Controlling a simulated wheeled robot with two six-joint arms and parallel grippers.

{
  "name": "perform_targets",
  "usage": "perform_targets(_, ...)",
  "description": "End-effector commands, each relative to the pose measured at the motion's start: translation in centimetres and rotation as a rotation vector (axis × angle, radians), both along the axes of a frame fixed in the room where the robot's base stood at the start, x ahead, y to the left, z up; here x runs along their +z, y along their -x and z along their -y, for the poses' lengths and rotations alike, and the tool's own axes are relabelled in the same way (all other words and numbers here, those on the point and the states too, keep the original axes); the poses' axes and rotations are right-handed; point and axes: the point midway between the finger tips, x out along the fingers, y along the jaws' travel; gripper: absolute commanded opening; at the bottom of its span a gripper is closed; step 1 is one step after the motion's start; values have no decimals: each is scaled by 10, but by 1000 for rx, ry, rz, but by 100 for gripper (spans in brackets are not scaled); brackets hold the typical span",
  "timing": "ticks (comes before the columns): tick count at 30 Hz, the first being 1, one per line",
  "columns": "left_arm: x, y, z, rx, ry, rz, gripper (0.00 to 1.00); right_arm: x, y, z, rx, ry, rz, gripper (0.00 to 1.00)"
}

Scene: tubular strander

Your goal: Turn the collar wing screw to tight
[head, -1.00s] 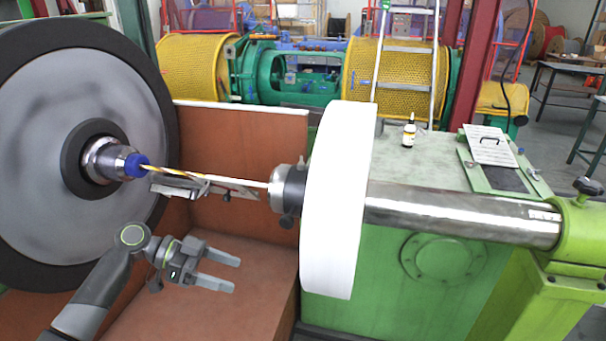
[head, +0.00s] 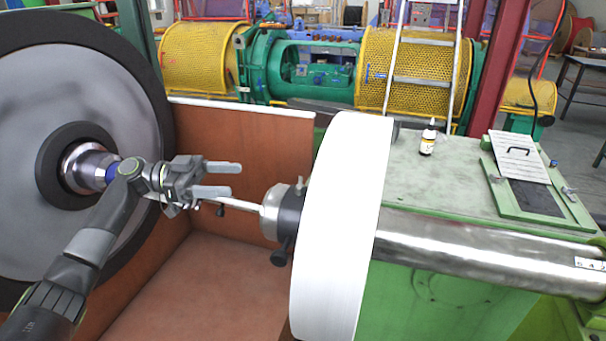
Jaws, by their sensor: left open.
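A dark grey collar (head: 289,213) sits on the shaft against the left face of the white disc (head: 342,235). A dark knobbed screw (head: 281,254) hangs below the collar, and a small grey piece (head: 300,184) stands on its top. I cannot tell which is the wing screw. My left gripper (head: 233,179) is open and empty, its two fingers pointing right toward the collar. In the picture, a gap separates them from it. My left arm hides part of the blue fitting and the thin rod. My right gripper is not in view.
A large dark-rimmed wheel (head: 90,90) stands at left. The thin rod (head: 240,205) runs to the collar. Brown panels (head: 255,140) enclose the space behind and below. A steel shaft (head: 470,240) extends right. A bottle (head: 428,140) stands on the green machine top (head: 450,185).

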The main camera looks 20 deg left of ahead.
Motion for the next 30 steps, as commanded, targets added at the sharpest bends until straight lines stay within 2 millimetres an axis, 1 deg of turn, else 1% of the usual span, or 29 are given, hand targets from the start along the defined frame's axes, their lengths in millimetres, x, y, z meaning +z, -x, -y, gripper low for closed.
perform_targets(1, 5, -1, 10, -4, 4, 1, 67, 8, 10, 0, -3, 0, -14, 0)
perform_targets(3, 6, -5, 23, -4, 5, 2, 67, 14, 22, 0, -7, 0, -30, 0)
perform_targets(7, 6, -10, 49, -4, 5, 0, 67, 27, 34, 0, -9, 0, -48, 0)
perform_targets(11, 6, -16, 74, -3, 5, 0, 67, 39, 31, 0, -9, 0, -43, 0)
perform_targets(15, 6, -22, 100, -3, 5, -1, 67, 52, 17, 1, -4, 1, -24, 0)
perform_targets(18, 6, -27, 118, -2, 4, -1, 67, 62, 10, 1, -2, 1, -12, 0)
perform_targets(21, 5, -30, 133, -1, 3, 0, 67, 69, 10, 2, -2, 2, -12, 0)
perform_targets(25, 4, -34, 146, -1, 3, 0, 67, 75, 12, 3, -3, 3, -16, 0)
perform_targets(30, 2, -36, 155, 0, 0, 0, 67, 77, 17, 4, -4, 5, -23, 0)
